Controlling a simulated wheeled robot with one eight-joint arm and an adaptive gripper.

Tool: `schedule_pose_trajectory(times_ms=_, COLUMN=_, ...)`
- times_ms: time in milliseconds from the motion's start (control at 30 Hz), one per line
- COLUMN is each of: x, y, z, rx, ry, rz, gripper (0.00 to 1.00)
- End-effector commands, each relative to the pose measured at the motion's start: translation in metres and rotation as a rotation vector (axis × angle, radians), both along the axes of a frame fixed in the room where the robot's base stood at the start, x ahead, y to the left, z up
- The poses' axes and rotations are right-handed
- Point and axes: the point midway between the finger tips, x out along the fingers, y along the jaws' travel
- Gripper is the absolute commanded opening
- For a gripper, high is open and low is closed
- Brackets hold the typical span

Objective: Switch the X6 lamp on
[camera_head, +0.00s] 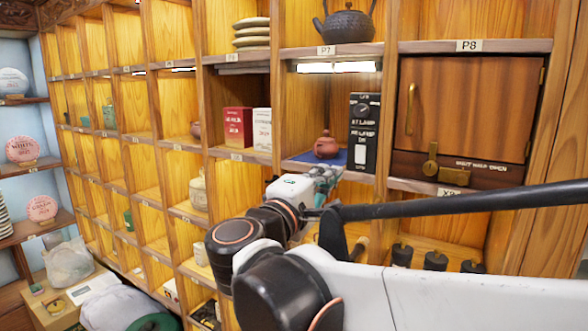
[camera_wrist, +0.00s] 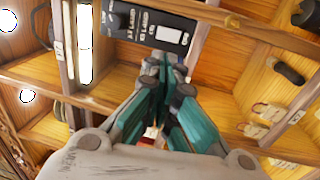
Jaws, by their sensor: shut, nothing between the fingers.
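A black switch panel (camera_head: 363,133) stands upright at the right side of the lit cubby. It has a round knob on its upper part and a white rocker (camera_head: 360,152) on its lower part, each with a lamp label too small to read surely. The panel also shows in the wrist view (camera_wrist: 150,24), with the white rocker (camera_wrist: 168,34) just beyond the fingertips. My gripper (camera_wrist: 160,62) is shut and empty, pointing at the panel; contact cannot be told. In the head view my gripper (camera_head: 326,176) is below and left of the panel. The strip (camera_head: 242,70) in the cubby left of it looks dark.
A lit lamp (camera_head: 337,67) hangs above a small clay teapot (camera_head: 326,145) on a blue mat, close to my gripper. A red box (camera_head: 237,127) and a white box (camera_head: 262,129) stand left. A wooden cabinet door (camera_head: 465,107) is at right.

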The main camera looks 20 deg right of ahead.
Motion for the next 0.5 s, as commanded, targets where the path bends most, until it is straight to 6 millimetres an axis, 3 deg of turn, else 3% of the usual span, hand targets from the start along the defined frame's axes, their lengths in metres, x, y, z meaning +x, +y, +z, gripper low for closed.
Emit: schedule_pose_trajectory(times_ms=500, x=0.056, y=-0.074, z=0.014, rx=0.0, ry=0.0, rz=-0.004, gripper=0.0)
